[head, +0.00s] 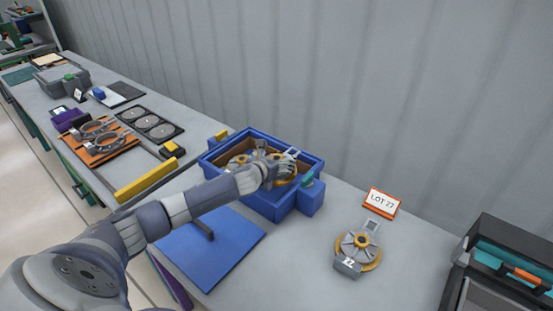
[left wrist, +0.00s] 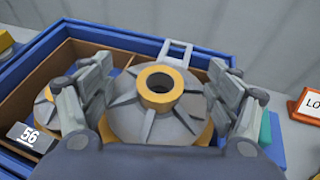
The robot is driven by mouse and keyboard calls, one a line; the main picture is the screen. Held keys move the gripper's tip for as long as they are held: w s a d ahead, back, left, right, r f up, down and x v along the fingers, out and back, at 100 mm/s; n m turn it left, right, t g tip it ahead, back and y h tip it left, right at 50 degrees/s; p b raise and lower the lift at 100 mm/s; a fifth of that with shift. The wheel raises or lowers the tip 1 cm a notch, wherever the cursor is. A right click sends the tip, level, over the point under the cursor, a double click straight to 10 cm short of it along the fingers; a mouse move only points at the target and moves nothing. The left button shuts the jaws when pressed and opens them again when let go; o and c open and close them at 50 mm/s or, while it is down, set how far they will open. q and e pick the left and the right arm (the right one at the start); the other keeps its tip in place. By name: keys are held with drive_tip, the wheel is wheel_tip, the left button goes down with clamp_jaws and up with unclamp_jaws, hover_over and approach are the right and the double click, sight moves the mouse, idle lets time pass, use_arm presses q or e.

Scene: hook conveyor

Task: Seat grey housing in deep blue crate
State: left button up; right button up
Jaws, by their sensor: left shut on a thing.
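The blue crate (head: 270,207) stands on the bench with brown dividers inside; its rim (left wrist: 130,38) also shows in the left wrist view. My left gripper (head: 281,170) is over the crate's right part. It is shut on a grey housing (left wrist: 158,112) with radial ribs, an orange hub ring and a pale bracket at its back. The fingers grip it from both sides. I cannot tell whether the housing rests on the crate floor. Another housing (left wrist: 68,112), with a "56" tag, lies in the left compartment. My right gripper is not in view.
A similar housing (head: 358,252) lies on the bench by the LOT 27 sign (head: 381,203). A dark bin (head: 500,262) stands at the right. A blue mat (head: 212,250) lies before the crate. An orange board (head: 100,141) and black tray (head: 151,124) lie further left.

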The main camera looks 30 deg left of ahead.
use_arm(q)
drive_tip(key=shift+f+b, duration=1.85)
drive_tip(key=shift+f, duration=0.9)
drive_tip(key=o, duration=1.4)
